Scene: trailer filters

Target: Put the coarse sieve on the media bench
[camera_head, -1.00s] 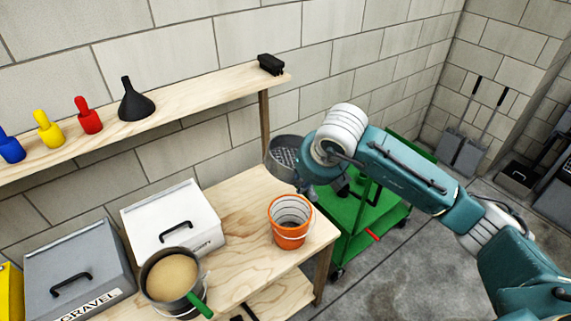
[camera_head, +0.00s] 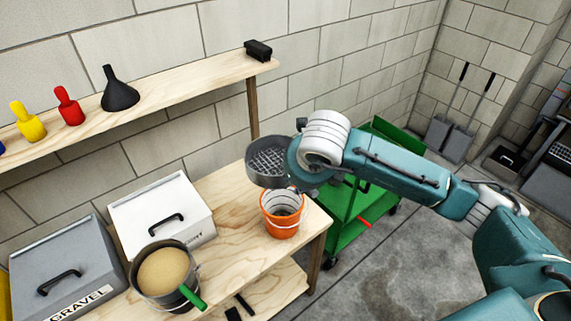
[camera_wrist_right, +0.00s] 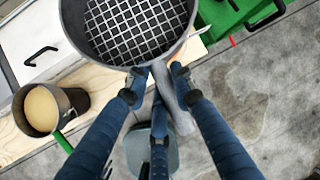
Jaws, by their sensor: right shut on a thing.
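The coarse sieve (camera_head: 267,160) is a grey round pan with a wide wire mesh. It is held in the air above the back right part of the wooden media bench (camera_head: 232,200), behind the orange bucket in the head view. My right gripper (camera_wrist_right: 158,80) is shut on the sieve's grey handle. In the right wrist view the sieve (camera_wrist_right: 130,30) shows mesh up, with bench wood below it. In the head view the arm mostly hides the gripper and handle. My left gripper is not in view.
An orange bucket (camera_head: 282,222) stands near the bench's right end. A white lidded box (camera_head: 190,215), a grey gravel box (camera_head: 90,280) and a sand-filled pan (camera_head: 168,295) with a green handle stand further left. A shelf (camera_head: 180,95) runs above; a green cart (camera_head: 345,225) stands to the right.

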